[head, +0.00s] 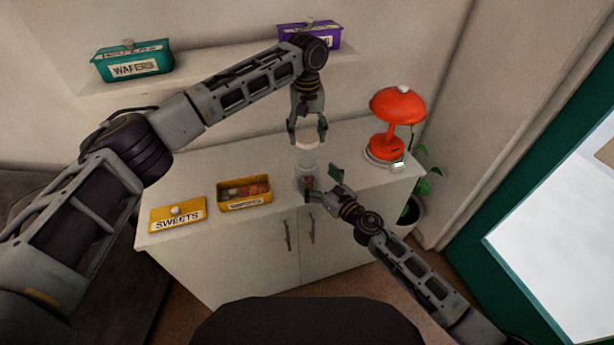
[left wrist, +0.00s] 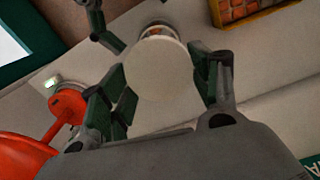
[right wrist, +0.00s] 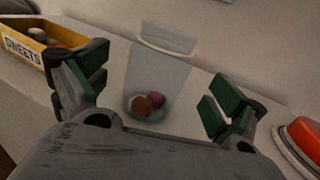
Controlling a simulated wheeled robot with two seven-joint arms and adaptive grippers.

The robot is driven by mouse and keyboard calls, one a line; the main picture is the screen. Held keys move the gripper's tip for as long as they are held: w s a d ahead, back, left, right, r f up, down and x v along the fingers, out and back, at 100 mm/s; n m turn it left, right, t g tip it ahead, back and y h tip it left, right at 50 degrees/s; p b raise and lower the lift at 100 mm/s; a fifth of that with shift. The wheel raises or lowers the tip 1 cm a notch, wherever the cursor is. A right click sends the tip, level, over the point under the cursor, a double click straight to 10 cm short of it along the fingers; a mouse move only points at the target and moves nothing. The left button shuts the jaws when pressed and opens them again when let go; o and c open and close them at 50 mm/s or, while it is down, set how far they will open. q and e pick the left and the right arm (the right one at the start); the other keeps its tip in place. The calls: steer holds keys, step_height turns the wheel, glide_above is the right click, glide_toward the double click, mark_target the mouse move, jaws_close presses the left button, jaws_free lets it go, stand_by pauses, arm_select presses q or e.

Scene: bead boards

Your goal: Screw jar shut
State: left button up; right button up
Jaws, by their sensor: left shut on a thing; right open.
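The jar (head: 308,171) is clear and stands upright on the cabinet top. In the right wrist view the jar (right wrist: 163,75) has a few round sweets (right wrist: 148,104) at its bottom. My left gripper (head: 308,136) points down over the jar and is shut on the pale round lid (left wrist: 157,66).
A yellow open box of sweets (head: 245,203) and its yellow SWEETS lid (head: 178,215) lie to the left. A red lamp (head: 387,145) stands to the right. Teal (head: 133,65) and purple (head: 320,38) boxes sit on the shelf behind.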

steer(key=shift+x, duration=2.65)
steer(key=c, duration=1.5)
arm_select(q)
glide_above(307, 153)
steer(key=s, duration=0.3)
steer(key=shift+w+f, duration=0.15)
steer(key=shift+f, duration=1.1)
steer(key=shift+w+f, duration=0.1)
steer(key=shift+f, duration=1.15)
steer(key=shift+f, duration=0.9)
steer(key=shift+f, duration=0.5)
arm_select(e)
steer(key=c, duration=0.6)
